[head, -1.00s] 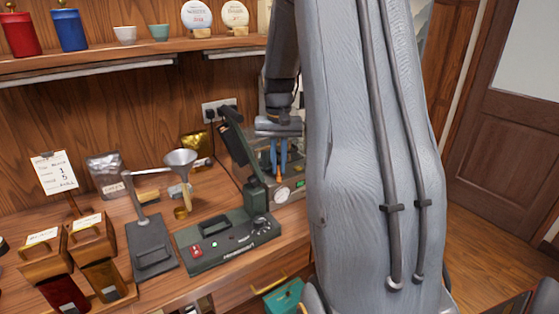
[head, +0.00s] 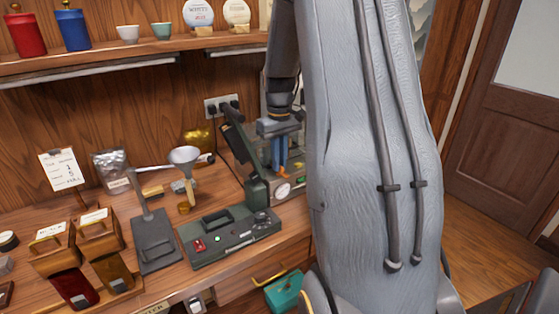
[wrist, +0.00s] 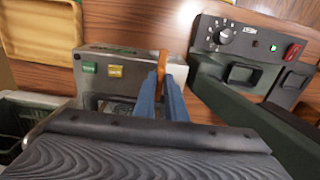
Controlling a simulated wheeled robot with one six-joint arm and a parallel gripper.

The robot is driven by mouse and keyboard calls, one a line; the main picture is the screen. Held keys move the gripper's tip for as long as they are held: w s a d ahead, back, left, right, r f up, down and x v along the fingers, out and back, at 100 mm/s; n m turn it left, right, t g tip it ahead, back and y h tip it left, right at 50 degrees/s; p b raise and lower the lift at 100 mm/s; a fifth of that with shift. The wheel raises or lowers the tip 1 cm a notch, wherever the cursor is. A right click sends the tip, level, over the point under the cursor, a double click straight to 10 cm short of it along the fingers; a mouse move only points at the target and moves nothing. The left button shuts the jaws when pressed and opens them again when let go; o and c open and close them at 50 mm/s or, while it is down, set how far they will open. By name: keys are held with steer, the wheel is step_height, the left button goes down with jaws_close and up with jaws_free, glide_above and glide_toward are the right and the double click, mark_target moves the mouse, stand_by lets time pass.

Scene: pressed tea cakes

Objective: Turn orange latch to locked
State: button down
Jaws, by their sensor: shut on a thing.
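The orange latch (wrist: 162,62) stands at the tips of my blue fingers in the wrist view, on the near side of a grey metal housing (wrist: 120,57). My gripper (wrist: 162,80) is shut on the latch, with one finger on each side of it. In the head view my gripper (head: 279,160) points down over the same machine, beside its dark raised lid. The fingers and my arm hide part of the latch and the housing. A green label (wrist: 89,68) and a yellow label (wrist: 115,71) are on the housing, too blurred to read.
A dark green control box (head: 230,238) with a knob, a green light and a red switch stands close by. A funnel stand (head: 184,156), a press plate (head: 153,245) and wooden dispensers (head: 100,232) crowd the bench to the left. A shelf (head: 110,62) runs above.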

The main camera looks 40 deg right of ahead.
stand_by(0.3)
steer(key=c, duration=1.8)
jaws_free()
steer(key=shift+c, duration=0.2)
steer(key=shift+r+b, duration=1.2)
steer(key=shift+r, duration=2.75)
